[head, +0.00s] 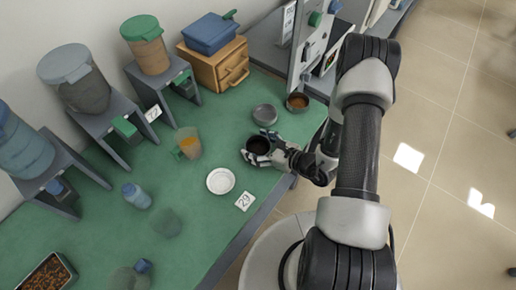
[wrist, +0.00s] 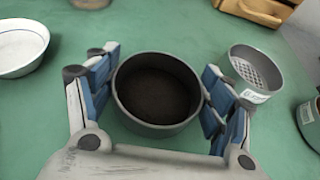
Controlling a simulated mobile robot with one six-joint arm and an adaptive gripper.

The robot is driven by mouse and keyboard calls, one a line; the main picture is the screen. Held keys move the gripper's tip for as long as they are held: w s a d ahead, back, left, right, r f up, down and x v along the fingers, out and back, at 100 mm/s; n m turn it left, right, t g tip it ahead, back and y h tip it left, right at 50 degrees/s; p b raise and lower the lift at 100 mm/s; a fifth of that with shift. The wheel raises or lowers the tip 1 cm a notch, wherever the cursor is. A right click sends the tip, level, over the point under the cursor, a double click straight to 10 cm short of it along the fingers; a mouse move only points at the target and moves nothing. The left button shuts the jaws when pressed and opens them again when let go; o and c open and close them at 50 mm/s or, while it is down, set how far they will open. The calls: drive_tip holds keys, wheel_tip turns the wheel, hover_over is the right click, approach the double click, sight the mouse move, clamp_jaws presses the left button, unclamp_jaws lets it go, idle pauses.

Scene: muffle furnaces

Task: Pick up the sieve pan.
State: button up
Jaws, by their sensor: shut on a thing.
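The sieve pan, a round dark grey pan with a plain, very dark inside, shows in the head view (head: 260,144) near the table's front edge and in the middle of the wrist view (wrist: 157,88). My gripper (head: 257,151) is shut on it. In the wrist view my gripper (wrist: 160,72) has one blue-padded finger on each side of the pan's outer wall. The pan looks level. I cannot tell whether its bottom touches the table.
A grey sieve with a perforated bottom (wrist: 257,73) stands close on the right in the wrist view. A bowl of brown material (head: 297,102) stands beyond it. A white dish (head: 220,181) and a card marked 29 (head: 244,201) lie nearby on the green table (head: 215,228).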

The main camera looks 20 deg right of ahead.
sight(258, 150)
drive_tip(key=shift+r, duration=0.1)
wheel_tip(258, 150, up, 20)
drive_tip(key=p, duration=0.6)
